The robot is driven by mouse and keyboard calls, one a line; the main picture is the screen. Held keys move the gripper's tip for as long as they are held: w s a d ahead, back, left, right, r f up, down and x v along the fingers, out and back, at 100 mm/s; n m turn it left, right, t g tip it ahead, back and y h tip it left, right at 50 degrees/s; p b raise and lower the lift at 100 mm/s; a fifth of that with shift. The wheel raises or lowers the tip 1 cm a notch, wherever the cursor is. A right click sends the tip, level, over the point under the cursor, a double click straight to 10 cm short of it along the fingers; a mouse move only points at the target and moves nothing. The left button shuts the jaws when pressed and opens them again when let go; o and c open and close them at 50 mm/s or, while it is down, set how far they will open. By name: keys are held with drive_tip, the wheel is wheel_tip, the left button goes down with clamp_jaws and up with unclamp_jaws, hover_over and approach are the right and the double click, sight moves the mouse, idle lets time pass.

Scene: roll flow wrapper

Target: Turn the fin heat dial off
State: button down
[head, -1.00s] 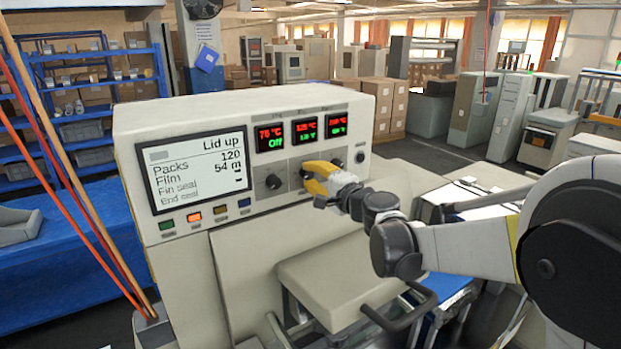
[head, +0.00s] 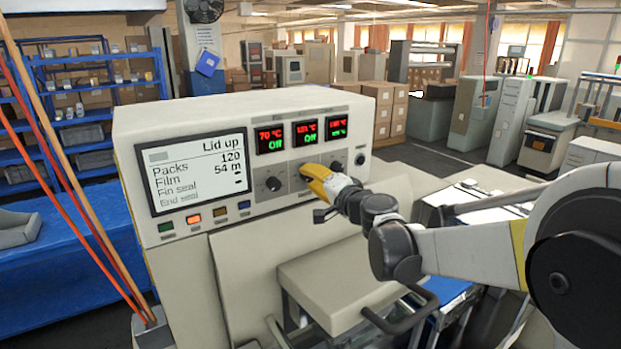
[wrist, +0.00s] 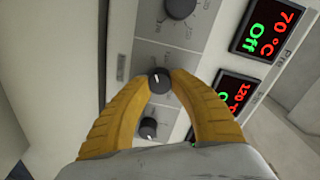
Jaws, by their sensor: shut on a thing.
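My gripper (head: 310,174) is at the control panel with its yellow fingers shut on the middle dial (wrist: 158,82), a small dark knob with a white pointer line. In the head view the fingers hide this dial. The middle display (head: 307,133) above it shows a red temperature, 120 °C in the wrist view (wrist: 235,98), and a green "Off". The dial's lettering is too small to read, so I cannot confirm its name.
A left dial (head: 273,184) and a right dial (head: 337,168) flank the held one. The left display (head: 271,138) reads 70 °C, Off. The status screen (head: 197,170) reads "Lid up". Coloured buttons (head: 193,216) sit below it. A handled cover (head: 345,280) lies below the panel.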

drive_tip(key=shift+r, duration=0.1)
drive_tip(key=c, duration=1.1)
unclamp_jaws()
drive_tip(key=v, duration=1.2)
